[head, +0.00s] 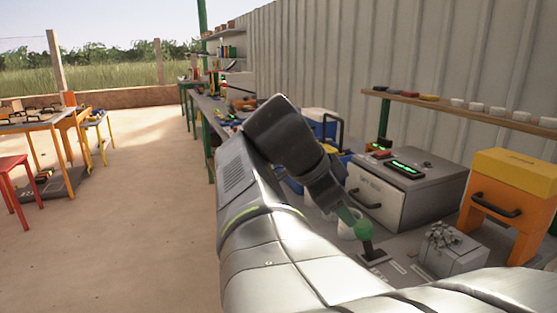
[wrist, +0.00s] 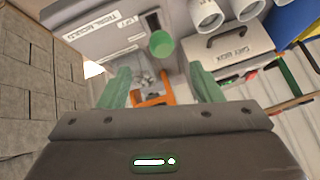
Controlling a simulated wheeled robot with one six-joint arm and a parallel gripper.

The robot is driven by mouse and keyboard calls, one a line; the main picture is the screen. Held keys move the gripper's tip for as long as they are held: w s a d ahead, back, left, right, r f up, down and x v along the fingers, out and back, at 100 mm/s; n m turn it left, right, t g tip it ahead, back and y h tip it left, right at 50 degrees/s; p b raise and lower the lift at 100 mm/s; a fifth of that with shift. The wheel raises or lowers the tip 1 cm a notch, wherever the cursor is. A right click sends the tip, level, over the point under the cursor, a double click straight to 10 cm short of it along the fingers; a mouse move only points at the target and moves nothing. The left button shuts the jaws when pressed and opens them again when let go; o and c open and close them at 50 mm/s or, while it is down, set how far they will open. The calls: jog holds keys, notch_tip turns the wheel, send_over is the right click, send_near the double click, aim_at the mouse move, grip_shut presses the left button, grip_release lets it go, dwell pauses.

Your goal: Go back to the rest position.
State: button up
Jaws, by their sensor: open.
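My gripper (wrist: 163,84) is open, its two green fingers spread with nothing held between them. In the head view my gripper (head: 347,214) hangs at the end of my bent arm over the bench, and my arm hides part of it. A lever with a round green knob (head: 363,230) stands on a dark base just beside the fingers. In the wrist view the green knob (wrist: 160,43) shows ahead of the open fingers, apart from them.
A grey dry box (head: 375,196) and an orange press-like box with a yellow lid (head: 516,172) stand at right. A small metal block (head: 452,250) sits near the lever. White cups (wrist: 205,14) are close by. A shelf (head: 480,112) runs along the wall.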

aim_at(358, 226)
jog(key=b+x, duration=0.1)
jog(key=x, duration=0.9)
jog(key=shift+w+d+f, duration=0.15)
jog(key=shift+d+f, duration=0.1)
jog(key=shift+d, duration=0.05)
